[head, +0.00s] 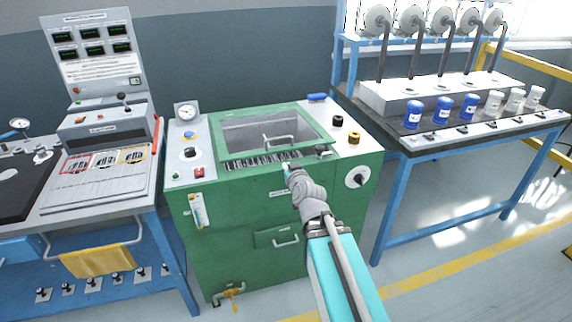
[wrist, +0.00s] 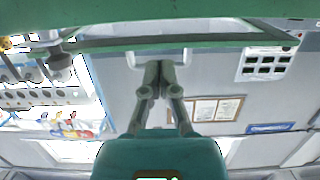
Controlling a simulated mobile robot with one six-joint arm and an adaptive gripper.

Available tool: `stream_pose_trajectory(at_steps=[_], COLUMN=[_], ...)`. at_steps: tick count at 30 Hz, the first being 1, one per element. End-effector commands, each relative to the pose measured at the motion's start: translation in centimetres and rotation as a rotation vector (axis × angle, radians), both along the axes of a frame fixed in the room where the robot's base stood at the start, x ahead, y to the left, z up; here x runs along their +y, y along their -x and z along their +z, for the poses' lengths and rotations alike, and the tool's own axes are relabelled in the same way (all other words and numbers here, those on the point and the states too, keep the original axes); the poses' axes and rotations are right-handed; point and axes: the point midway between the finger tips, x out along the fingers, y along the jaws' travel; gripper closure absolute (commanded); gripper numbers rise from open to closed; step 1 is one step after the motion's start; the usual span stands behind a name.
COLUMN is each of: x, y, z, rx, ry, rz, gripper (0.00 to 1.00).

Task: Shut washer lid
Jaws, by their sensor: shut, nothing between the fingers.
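The green washer (head: 225,237) stands in the middle of the head view. Its lid (head: 325,130) has a green frame around a grey window and a pale bar handle (head: 279,141). The lid looks tilted up, with a dark slotted strip (head: 262,164) showing below its front edge. My gripper (head: 289,168) is at the washer's front top edge, below the handle in the picture. In the wrist view my gripper (wrist: 158,66) is shut and empty, its tips overlapping the pale handle (wrist: 133,58); contact is unclear. A green edge (wrist: 160,18) crosses the top there.
A gauge (head: 187,111), knobs and a red switch flank the lid. A control bench (head: 100,195) stands on the left. On the right, a blue-framed bench (head: 425,153) holds blue and white jars (head: 444,107). Open floor (head: 440,270) lies at the front right.

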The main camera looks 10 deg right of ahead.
Motion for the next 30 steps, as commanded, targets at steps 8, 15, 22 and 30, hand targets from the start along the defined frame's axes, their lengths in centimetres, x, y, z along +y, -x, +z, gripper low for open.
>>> stream_pose_trajectory(at_steps=[8,15,22,30], x=[0.0,0.2,1.5,4.2], y=[0.1,-0.2,-2.0,-4.8], z=[0.0,0.2,1.3,2.8], rx=[0.0,0.012,0.096,0.294], ry=[0.0,-0.001,-0.006,-0.012], rz=[0.0,0.007,0.052,0.131], gripper=[1.0,1.0,1.0,1.0])
